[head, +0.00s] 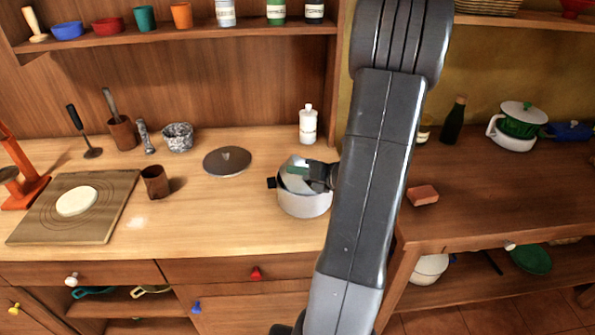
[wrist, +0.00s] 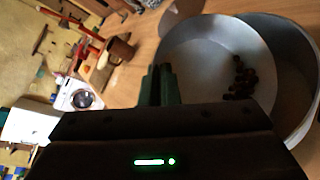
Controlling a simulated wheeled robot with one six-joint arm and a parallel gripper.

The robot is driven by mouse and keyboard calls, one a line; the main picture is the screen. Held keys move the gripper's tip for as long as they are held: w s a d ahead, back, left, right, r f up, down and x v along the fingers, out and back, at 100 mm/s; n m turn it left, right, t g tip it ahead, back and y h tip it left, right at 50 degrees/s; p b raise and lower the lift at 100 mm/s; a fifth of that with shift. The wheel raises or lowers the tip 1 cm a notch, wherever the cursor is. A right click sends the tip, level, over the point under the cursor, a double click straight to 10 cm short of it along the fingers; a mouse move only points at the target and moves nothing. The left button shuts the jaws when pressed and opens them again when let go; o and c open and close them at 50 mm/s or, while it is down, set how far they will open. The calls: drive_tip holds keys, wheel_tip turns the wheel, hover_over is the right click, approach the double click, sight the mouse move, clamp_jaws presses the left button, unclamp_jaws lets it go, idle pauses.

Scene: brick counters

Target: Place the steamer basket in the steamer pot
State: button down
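The steamer pot (head: 304,206) is a silver pot with dark side handles on the light wooden counter. It also shows in the wrist view (wrist: 298,75), its wall curving round the right side. The steamer basket (wrist: 205,50) is a shallow pale metal dish with several dark red-brown pieces in it. It sits over the pot's mouth, off to the left and overlapping the rim; whether it rests there is unclear. My gripper (wrist: 160,85) has its green fingers close together at the basket's near rim, apparently pinching it. The exact contact is hidden. In the head view my gripper (head: 300,172) is above the pot.
A round grey lid (head: 227,161) lies left of the pot. A white bottle (head: 308,124) stands behind it. A brown cup (head: 155,182) and a board with dough (head: 76,201) are farther left. A red-brown block (head: 423,195) lies on the right counter.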

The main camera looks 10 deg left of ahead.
drive_tip(key=shift+f, duration=0.15)
drive_tip(key=shift+f, duration=0.1)
drive_tip(key=shift+f, duration=0.15)
drive_tip(key=c, duration=1.7)
unclamp_jaws()
drive_tip(key=shift+b, duration=0.4)
drive_tip(key=v, duration=0.9)
drive_tip(key=b+v, duration=0.1)
drive_tip(key=v, duration=0.4)
drive_tip(key=shift+s+a, duration=0.2)
drive_tip(key=shift+s, duration=0.1)
